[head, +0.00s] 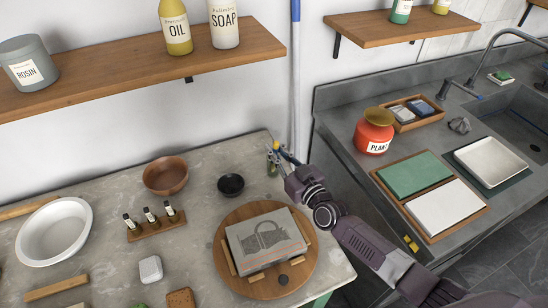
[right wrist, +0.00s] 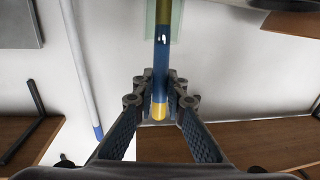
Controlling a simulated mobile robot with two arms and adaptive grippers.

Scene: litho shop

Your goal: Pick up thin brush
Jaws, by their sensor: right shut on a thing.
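The thin brush (right wrist: 161,70) has a blue handle with a yellow end and an olive part farther off. In the right wrist view it lies between the fingertips of my right gripper (right wrist: 160,106), which is shut on it. In the head view my right gripper (head: 279,156) is over the back right corner of the stone worktop, and only small blue and yellow bits of the brush show there. A pale green, see-through thing (right wrist: 150,22) is behind the brush's far part; I cannot tell whether the brush is inside it. My left gripper is not in view.
A round wooden board (head: 226,272) with a printed stone block (head: 262,257) lies in front of the gripper. A black bowl (head: 231,185) and a brown bowl (head: 166,176) stand left of it. A wooden shelf (head: 130,78) and a pole (head: 295,75) are behind.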

